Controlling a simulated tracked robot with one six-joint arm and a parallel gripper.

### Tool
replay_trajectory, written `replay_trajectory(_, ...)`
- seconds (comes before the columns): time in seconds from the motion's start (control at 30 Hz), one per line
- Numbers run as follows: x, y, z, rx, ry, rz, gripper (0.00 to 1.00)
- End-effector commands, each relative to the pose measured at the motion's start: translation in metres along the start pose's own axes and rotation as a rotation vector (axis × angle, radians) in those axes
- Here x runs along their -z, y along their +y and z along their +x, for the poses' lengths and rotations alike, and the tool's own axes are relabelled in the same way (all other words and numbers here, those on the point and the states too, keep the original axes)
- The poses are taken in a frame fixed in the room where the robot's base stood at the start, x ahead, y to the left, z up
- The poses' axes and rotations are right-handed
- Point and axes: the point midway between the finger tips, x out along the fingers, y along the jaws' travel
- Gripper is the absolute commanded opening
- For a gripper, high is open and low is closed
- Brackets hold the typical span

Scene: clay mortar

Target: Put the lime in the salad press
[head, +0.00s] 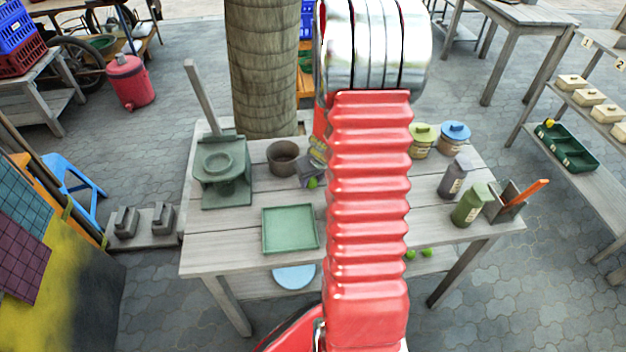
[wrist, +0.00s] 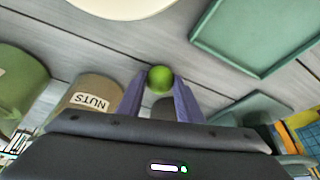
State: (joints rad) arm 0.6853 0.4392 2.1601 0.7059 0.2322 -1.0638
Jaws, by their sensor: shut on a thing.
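The lime (wrist: 160,78) is pinched between the purple fingertips of my gripper (wrist: 159,86) in the wrist view. In the head view the lime (head: 312,183) shows as a small green spot beside the arm, and my gripper (head: 313,176) is partly hidden behind the arm. How high the lime is above the table I cannot tell. The salad press (head: 223,165), a grey-green device with a round bowl and a tall lever, stands upright at the table's back left. My gripper is to the right of it, apart from it.
A brown pot (head: 284,158) stands between press and gripper. A green tray (head: 290,230) lies in front. Lidded jars (head: 424,142), a grey bottle (head: 454,178), a green bottle (head: 470,206) and a box with an orange handle (head: 508,203) stand right. Loose limes (head: 427,253) lie below.

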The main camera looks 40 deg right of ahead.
Motion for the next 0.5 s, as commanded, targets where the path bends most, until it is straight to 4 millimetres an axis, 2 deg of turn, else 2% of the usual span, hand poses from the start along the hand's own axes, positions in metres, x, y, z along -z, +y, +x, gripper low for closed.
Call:
replay_trajectory(0.27, 0.009, 0.0, -0.019, -0.001, 0.004, -0.002, 0.07)
replay_trajectory(0.5, 0.025, 0.001, -0.056, -0.003, 0.006, -0.002, 0.07)
